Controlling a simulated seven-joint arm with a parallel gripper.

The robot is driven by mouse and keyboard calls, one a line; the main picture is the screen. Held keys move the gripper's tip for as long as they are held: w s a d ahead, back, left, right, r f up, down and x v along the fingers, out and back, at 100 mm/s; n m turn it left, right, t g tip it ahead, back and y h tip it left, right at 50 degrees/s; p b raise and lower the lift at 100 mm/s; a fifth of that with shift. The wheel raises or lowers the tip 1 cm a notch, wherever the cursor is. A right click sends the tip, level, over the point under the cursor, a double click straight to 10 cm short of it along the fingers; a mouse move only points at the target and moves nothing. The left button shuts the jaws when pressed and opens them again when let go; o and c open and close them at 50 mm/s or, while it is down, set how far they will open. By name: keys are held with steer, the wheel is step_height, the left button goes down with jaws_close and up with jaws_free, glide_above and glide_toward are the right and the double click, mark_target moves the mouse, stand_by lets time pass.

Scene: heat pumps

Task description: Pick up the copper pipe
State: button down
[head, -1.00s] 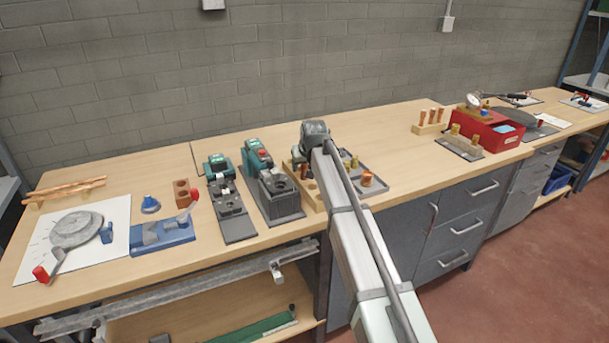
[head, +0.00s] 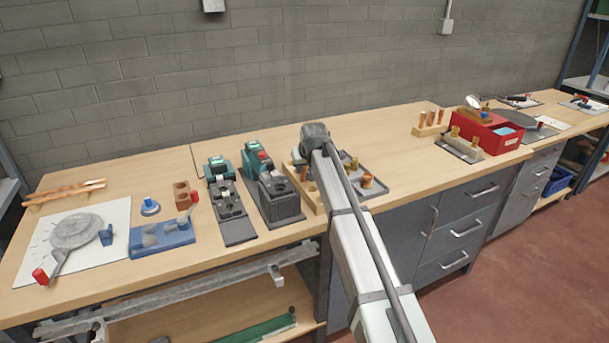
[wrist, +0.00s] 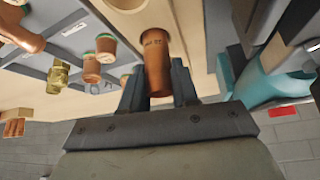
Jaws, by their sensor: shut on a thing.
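The copper pipe (wrist: 157,62) is a short orange-brown tube with small dark marking near its far end. In the wrist view it stands between the two fingers of my gripper (wrist: 158,82), which are shut on it. Its far end is at the pale wooden block (wrist: 192,30); I cannot tell whether it still sits in a hole there. In the head view a copper piece (head: 304,173) shows just left of my arm, over the wooden block (head: 317,200). My arm hides most of the gripper there.
A grey tray (head: 376,185) with copper and brass fittings lies right of my arm. Teal-and-grey machines (head: 270,188) stand close on the left. A wooden rack (head: 430,130) holds copper pieces farther right. Bare bench top lies between the tray and that rack.

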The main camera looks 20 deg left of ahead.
step_height(320, 180, up, 10)
steer(key=shift+r, duration=0.1)
stand_by(0.5)
steer(key=s+a+r, duration=0.1)
steer(key=s+a, duration=0.1)
steer(key=s, duration=1.3)
steer(key=shift+a+r, duration=0.15)
steer(key=shift+r, duration=0.15)
steer(key=shift+f, duration=0.15)
